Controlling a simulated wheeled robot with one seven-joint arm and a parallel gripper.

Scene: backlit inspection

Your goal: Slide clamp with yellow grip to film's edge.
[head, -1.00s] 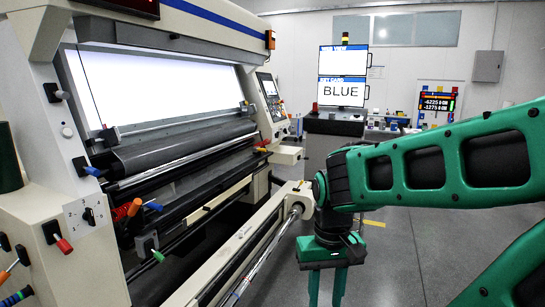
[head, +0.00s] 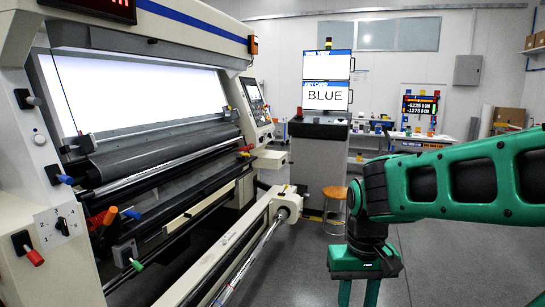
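My gripper (head: 358,294) hangs at the lower right with its two green fingers pointing down and a gap between them. It is open with nothing seen between the fingers, though the tips run to the picture's bottom edge. It is over the floor, right of the inspection machine and apart from it. Several coloured grips are on the machine: a blue grip (head: 66,180), an orange grip (head: 110,215), a second blue grip (head: 132,213), a green grip (head: 137,265) and a red grip (head: 246,148). I cannot clearly make out a yellow-gripped clamp or the film's edge.
The machine's lit panel (head: 145,92) is above a dark roller (head: 165,155). A long rail (head: 240,262) juts toward me between machine and gripper. A stool (head: 334,194) and a cabinet with a screen reading BLUE (head: 327,95) stand behind. Grey floor (head: 435,265) is open at right.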

